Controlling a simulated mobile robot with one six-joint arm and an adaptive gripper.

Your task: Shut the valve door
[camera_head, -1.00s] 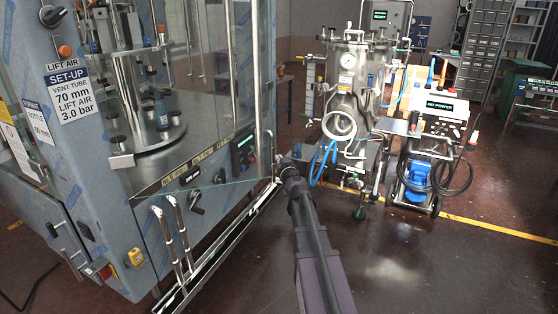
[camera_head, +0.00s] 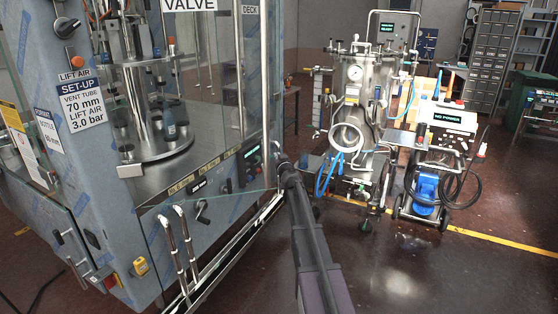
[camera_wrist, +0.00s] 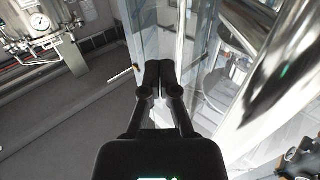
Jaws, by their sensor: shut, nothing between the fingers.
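The valve door appears to be the clear glass panel (camera_head: 262,90) at the right side of the filling machine (camera_head: 160,235). A white VALVE label (camera_head: 190,5) shows at the top of the machine's glazing. The door's angle and how far it stands open are hard to tell through the glass. My gripper (camera_head: 279,160) is shut and empty at the lower right edge of the panel. In the wrist view my shut fingertips (camera_wrist: 159,66) lie against or just in front of the glass panel (camera_wrist: 148,35); contact cannot be told.
A steel pressure vessel (camera_head: 360,85) and a wheeled cart with a NO POWER display (camera_head: 443,122) stand to the right. Bent chrome handles (camera_head: 180,235) stick out from the machine's front. The floor at the lower right is clear.

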